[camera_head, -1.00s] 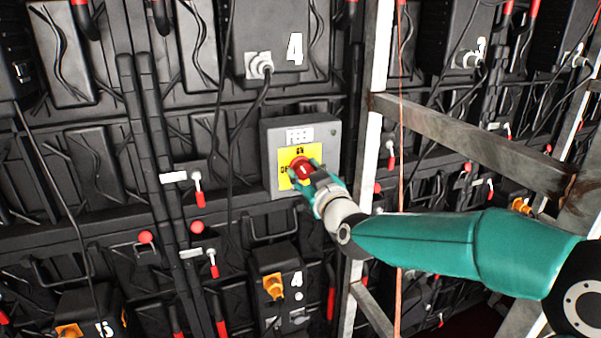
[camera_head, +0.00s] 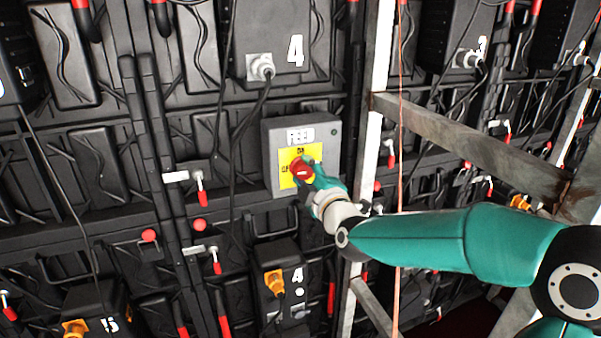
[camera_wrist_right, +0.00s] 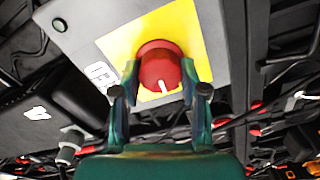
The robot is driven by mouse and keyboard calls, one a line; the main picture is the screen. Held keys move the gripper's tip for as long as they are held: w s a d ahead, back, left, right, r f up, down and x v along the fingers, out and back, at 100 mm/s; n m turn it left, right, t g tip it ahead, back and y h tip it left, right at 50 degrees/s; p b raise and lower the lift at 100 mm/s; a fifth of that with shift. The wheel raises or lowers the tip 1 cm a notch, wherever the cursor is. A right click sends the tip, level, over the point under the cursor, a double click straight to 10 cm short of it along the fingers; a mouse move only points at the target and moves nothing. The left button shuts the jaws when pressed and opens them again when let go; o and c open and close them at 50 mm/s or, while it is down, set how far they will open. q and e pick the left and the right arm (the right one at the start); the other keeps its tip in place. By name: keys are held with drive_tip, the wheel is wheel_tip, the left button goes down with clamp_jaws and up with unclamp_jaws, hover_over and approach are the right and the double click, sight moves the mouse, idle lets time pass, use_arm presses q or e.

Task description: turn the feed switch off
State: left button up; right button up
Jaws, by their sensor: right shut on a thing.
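The feed switch box (camera_head: 332,154) is a grey box with a yellow plate and a white label on the wall. It also shows in the right wrist view (camera_wrist_right: 90,22). Its red rotary knob (camera_head: 302,168) sits on the yellow plate, and the knob (camera_wrist_right: 159,66) shows a white mark at its lower edge in the wrist view. My right gripper (camera_head: 306,176) is shut on the knob; its fingers (camera_wrist_right: 160,84) stand on both sides of it. The fingers partly hide the yellow plate. My left gripper is not in view.
A white-edged metal upright (camera_head: 369,150) and a diagonal brace (camera_head: 470,145) stand right of the box, close to my right arm. Black cables hang left of it. Black panels with red-handled levers (camera_head: 201,188) fill the wall around.

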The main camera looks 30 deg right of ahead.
drive_tip(key=shift+w+a+n, duration=0.1)
drive_tip(key=shift+a+n, duration=0.1)
drive_tip(key=shift+n, duration=0.4)
drive_tip(key=shift+f, duration=0.1)
drive_tip(key=o, duration=1.1)
drive_tip(key=shift+a, duration=0.1)
drive_tip(key=shift+o, duration=0.2)
drive_tip(key=v, duration=1.2)
drive_tip(key=shift+d+f, duration=0.1)
drive_tip(key=shift+d, duration=0.1)
